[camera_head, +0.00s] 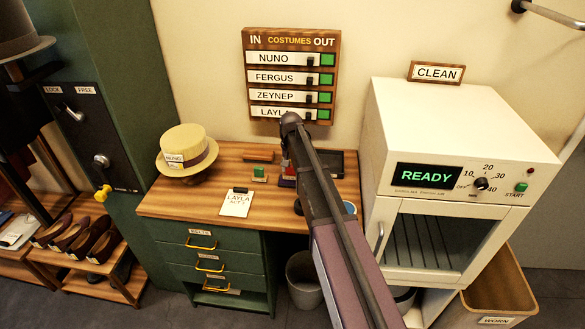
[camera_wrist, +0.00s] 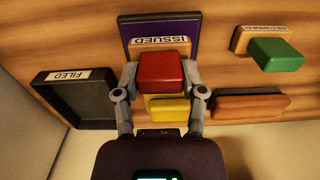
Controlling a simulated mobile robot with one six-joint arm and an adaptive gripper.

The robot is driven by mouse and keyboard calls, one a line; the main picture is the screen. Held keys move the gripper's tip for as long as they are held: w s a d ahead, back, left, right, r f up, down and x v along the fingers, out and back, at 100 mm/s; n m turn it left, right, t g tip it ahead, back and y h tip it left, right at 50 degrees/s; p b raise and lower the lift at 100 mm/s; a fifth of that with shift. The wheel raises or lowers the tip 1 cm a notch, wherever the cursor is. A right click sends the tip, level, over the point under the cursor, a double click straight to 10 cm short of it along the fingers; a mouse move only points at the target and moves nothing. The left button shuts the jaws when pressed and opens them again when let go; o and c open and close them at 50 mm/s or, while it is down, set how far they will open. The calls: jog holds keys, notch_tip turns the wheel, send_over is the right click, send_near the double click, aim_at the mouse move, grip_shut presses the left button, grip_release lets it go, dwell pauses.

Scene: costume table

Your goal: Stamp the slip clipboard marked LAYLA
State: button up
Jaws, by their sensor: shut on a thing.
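The slip clipboard marked LAYLA (camera_head: 236,204) lies flat near the desk's front edge in the head view, left of my arm; it is outside the wrist view. My gripper (camera_wrist: 164,84) is shut on the red block (camera_wrist: 164,68) above the desk, its fingers on either side. Behind the block is a wooden piece labelled ISSUED (camera_wrist: 160,43), over a purple and dark panel (camera_wrist: 133,31). Whether the block lifts clear of it I cannot tell. A green block (camera_wrist: 277,53) with a RETURNED label (camera_wrist: 267,37) stands apart at the right. My arm mostly hides the gripper in the head view.
A black tray labelled FILED (camera_wrist: 78,100), a yellow block (camera_wrist: 168,108) and an orange-brown bar (camera_wrist: 249,106) are near my gripper. The straw hat (camera_head: 187,146) stands at the desk's left. The white cabinet reading READY (camera_head: 450,130) stands right. Bare desk surrounds the clipboard.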

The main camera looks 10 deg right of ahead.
jog(key=shift+s+f+b, duration=0.1)
jog(key=shift+f+b, duration=0.3)
jog(key=shift+b, duration=0.05)
dwell(1.8)
jog(key=shift+r+p, duration=3.5)
jog(key=shift+p, duration=0.05)
jog(key=shift+a, duration=0.55)
jog(key=s+a, duration=0.5)
jog(key=a, duration=0.5)
jog(key=s+a+f+b, duration=0.1)
jog(key=s+a, duration=0.4)
jog(key=a, duration=0.5)
jog(key=shift+a, duration=0.35)
jog(key=shift+f, duration=0.25)
jog(key=shift+f+b, duration=2.8)
jog(key=shift+b, duration=0.25)
jog(key=shift+f, duration=0.1)
